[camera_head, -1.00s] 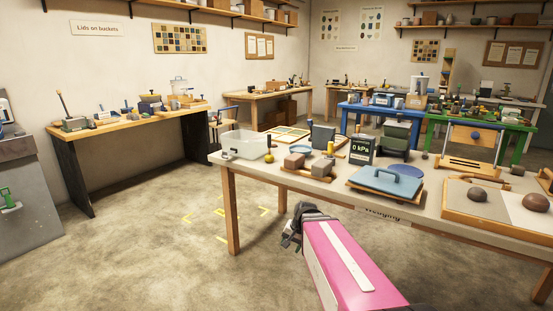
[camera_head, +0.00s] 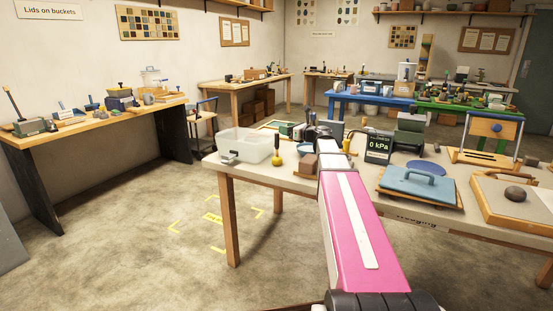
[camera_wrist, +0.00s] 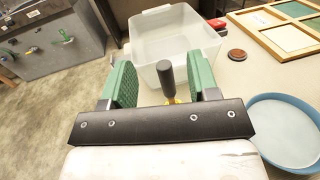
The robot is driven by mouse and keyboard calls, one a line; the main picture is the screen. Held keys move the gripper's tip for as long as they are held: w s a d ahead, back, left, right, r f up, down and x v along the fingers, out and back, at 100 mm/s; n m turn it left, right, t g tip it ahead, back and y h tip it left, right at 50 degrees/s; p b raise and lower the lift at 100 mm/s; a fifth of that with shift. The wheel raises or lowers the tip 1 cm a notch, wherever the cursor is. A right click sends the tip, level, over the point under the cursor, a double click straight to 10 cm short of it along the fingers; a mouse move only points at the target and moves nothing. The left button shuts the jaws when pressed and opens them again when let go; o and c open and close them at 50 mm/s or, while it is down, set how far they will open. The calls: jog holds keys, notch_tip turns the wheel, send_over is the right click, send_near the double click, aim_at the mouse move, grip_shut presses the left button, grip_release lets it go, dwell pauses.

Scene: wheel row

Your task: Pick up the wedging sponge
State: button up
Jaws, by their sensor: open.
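I cannot single out the wedging sponge for certain. A small tool with a dark upright handle and a yellow base (camera_head: 277,158) stands near the table's left end, by the clear bin. In the wrist view a dark handle (camera_wrist: 167,80) with a bit of yellow below it stands between my fingers; my wrist bar hides its lower part. My gripper (camera_wrist: 162,83) has green pads, spread apart with a gap around the handle. In the head view my gripper (camera_head: 322,132) is over the table's left part, partly hidden by my pink arm.
A clear bin (camera_head: 243,145) is just beyond my fingers, also in the wrist view (camera_wrist: 172,35). A blue round dish (camera_wrist: 285,130) and a brown disc (camera_wrist: 237,55) lie to the right.

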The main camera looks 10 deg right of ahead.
aim_at(277, 149)
notch_tip(277, 149, down, 6)
jog(key=f, duration=0.1)
jog(key=shift+r+x, duration=0.2)
jog(key=shift+x, duration=3.6)
jog(key=shift+s, duration=0.1)
jog(key=c, duration=1)
